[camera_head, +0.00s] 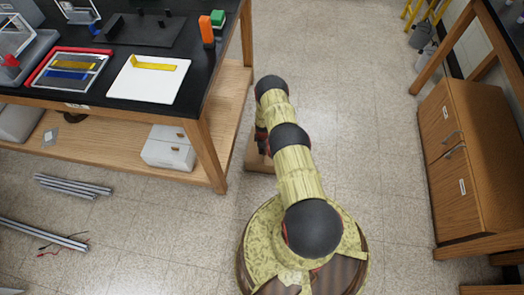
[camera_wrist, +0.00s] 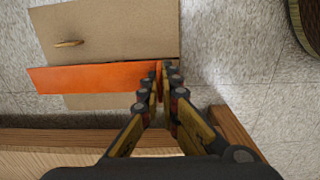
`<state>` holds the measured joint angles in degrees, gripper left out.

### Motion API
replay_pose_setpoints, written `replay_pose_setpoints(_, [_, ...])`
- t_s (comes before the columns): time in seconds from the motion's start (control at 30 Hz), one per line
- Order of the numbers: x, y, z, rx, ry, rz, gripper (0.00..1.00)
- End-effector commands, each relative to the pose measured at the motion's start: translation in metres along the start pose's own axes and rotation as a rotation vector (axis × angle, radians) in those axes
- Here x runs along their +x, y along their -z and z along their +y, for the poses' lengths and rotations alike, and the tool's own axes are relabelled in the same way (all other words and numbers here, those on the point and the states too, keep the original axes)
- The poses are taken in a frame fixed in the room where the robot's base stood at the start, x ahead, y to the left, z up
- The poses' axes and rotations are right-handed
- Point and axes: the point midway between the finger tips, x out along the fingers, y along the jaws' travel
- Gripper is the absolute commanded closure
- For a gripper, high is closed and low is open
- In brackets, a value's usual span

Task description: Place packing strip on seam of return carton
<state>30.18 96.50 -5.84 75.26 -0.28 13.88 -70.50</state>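In the wrist view an orange packing strip (camera_wrist: 90,78) runs left to right across the brown return carton (camera_wrist: 110,35). It covers part of the carton top and sticks out past its left side. I cannot tell whether it touches the carton or hovers above it; the seam is not clearly visible. My gripper (camera_wrist: 164,72) is at the strip's right end, its fingers close together and apparently pinching an orange tab there. In the head view the carton (camera_head: 258,155) stands on the floor, mostly hidden behind my arm.
A black-topped bench with wooden legs (camera_head: 205,150) stands close left of the carton. Its wooden edge (camera_wrist: 60,138) shows below the carton in the wrist view. Metal bars (camera_head: 72,186) lie on the floor at left. A wooden cabinet (camera_head: 455,155) stands right; the floor between is clear.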

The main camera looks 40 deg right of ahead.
Motion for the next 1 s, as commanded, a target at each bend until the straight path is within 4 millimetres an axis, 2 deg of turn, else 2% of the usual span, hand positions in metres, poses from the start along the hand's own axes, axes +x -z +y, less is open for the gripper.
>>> replay_pose_setpoints(0.4, [0.044,0.0,-0.001,0.002,0.001,0.0,1.0])
replay_pose_setpoints(0.6, [0.058,0.0,-0.001,0.002,0.001,0.0,1.0])
replay_pose_setpoints(1.0, [0.063,0.0,-0.001,0.002,0.0,0.0,1.0])
